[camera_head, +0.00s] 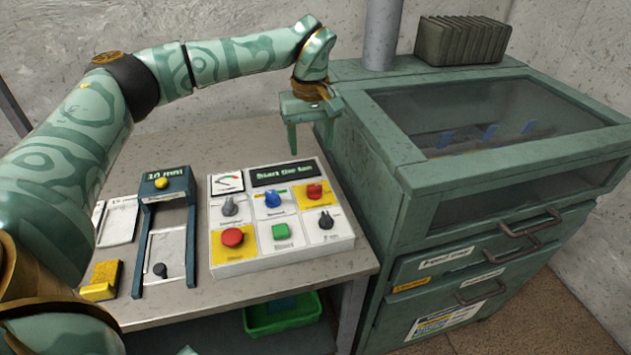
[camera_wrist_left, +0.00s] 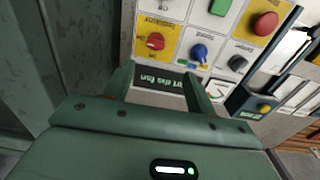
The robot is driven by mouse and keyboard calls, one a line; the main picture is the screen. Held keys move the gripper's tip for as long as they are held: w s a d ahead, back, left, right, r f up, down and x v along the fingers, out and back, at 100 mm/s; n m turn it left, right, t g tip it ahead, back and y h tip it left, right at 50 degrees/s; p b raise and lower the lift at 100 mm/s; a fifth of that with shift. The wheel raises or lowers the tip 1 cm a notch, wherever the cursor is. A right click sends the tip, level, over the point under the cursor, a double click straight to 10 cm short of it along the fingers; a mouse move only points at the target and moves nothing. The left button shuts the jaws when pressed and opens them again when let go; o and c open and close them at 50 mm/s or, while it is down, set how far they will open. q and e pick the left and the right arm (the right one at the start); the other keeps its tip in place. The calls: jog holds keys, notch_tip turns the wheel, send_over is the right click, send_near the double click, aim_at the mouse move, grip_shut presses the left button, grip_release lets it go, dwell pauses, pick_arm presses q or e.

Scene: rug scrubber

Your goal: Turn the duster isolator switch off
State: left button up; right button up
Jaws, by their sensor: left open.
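The control panel (camera_head: 285,262) is a white sloped box on the bench. A red rotary knob on a yellow patch (camera_head: 314,192), at its upper right, looks like the isolator switch; its label is too small to read surely. The red knob (camera_wrist_left: 154,41) also shows in the left wrist view, beyond the fingertips. My left gripper (camera_head: 311,146) is open and empty, pointing down above the panel's back edge by the display (camera_head: 284,173). It is apart from the knob. It also shows in the wrist view (camera_wrist_left: 158,80). My right gripper is not in view.
The panel also has a blue knob (camera_head: 272,200), a grey knob (camera_head: 229,207), a black knob (camera_head: 326,220), a green button (camera_head: 281,231) and a red mushroom button (camera_head: 232,237). A green cabinet (camera_head: 385,165) stands close on the right. A dark-framed unit (camera_head: 166,190) stands left.

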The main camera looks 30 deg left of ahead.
pick_arm(q)
jog(key=b, duration=0.1)
send_over(314, 185)
notch_tip(314, 185, down, 6)
jog(key=shift+w+f, duration=0.1)
jog(key=shift+w, duration=0.05)
jog(key=f+b, duration=0.2)
jog(key=f, duration=0.3)
jog(key=shift+s+f, duration=0.15)
jog(key=shift+s, duration=0.05)
jog(key=shift+w+f, duration=0.1)
jog(key=shift+f, duration=0.15)
jog(key=c, duration=1)
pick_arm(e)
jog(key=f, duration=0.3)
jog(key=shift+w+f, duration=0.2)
